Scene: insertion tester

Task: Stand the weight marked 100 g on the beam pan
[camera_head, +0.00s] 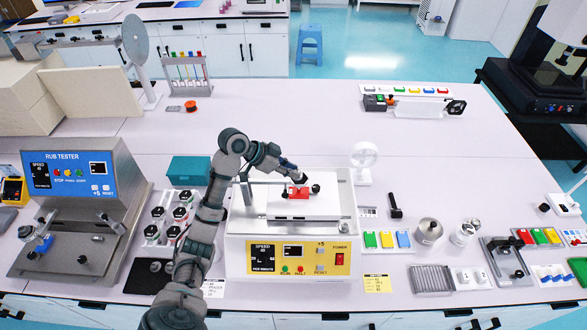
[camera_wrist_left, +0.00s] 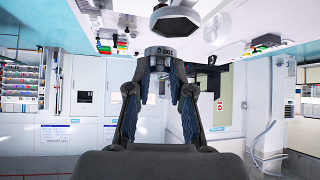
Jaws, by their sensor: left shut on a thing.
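My left gripper (camera_head: 301,178) is above the middle tester, its fingers pointing right and down. In the left wrist view the fingers (camera_wrist_left: 160,72) are shut on a short grey cylindrical weight (camera_wrist_left: 160,51). Its marking reads 100 g upside down. In the head view the weight is too small to tell from the fingertips. A thin beam (camera_head: 258,183) runs over the yellow-fronted tester (camera_head: 235,245), toward a red block (camera_head: 298,193) with black knobs. I cannot make out the pan clearly; the gripper hides part of that spot. My right gripper is not in view.
Weights with black hexagonal tops stand on a white rack (camera_head: 150,236) left of the tester. A dark hexagonal disc (camera_wrist_left: 175,22) is close to the held weight in the wrist view. A teal box (camera_head: 188,170) and a blue-panelled rub tester (camera_head: 70,172) are further left.

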